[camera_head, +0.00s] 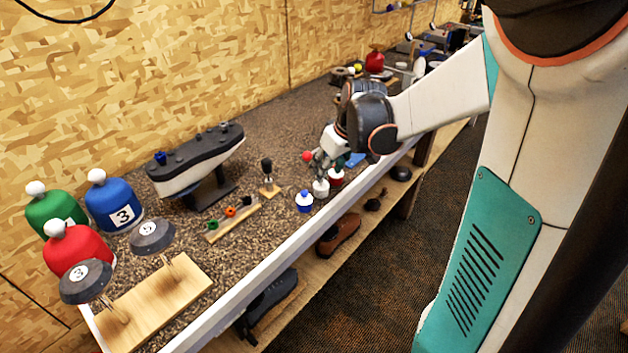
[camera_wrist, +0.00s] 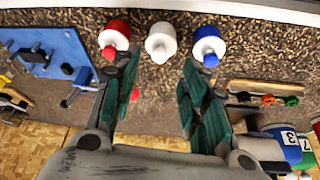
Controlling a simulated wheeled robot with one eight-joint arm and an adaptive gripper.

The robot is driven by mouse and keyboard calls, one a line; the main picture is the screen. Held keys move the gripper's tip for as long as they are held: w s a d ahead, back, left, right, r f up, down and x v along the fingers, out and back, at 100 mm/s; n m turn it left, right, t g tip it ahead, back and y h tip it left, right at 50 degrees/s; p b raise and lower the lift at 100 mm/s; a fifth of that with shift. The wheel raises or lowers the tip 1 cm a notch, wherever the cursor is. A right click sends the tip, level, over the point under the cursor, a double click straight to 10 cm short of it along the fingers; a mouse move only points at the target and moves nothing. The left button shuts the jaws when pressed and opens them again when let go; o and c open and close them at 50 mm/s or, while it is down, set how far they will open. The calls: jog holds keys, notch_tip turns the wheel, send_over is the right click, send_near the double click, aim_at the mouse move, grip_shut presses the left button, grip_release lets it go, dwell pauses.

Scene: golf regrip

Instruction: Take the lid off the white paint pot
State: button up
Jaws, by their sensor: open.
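The white paint pot (camera_head: 321,188) stands upright on the speckled bench near its front edge, between a blue-and-white pot (camera_head: 304,202) and a red-and-white pot (camera_head: 337,178). It looks white all over, so I cannot make out the seam of its lid. My gripper (camera_head: 322,172) is over the row of pots, pointing down. In the wrist view my gripper (camera_wrist: 150,70) is open and empty, its two fingers spread wide. The white pot (camera_wrist: 161,43) shows beyond the gap between the fingertips, with the red pot (camera_wrist: 114,38) and blue pot (camera_wrist: 208,45) on either side.
A wooden rack (camera_head: 233,220) with small coloured pieces and a small upright tool (camera_head: 268,175) stand left of the pots. A blue board (camera_wrist: 45,52) with tools lies on the red pot's side. Golf club heads on a wooden block (camera_head: 155,305) stand at the near left.

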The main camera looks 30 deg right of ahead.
jog(key=b+x, duration=0.2)
jog(key=x, duration=0.3)
jog(key=shift+f, duration=0.15)
jog(key=c, duration=0.8)
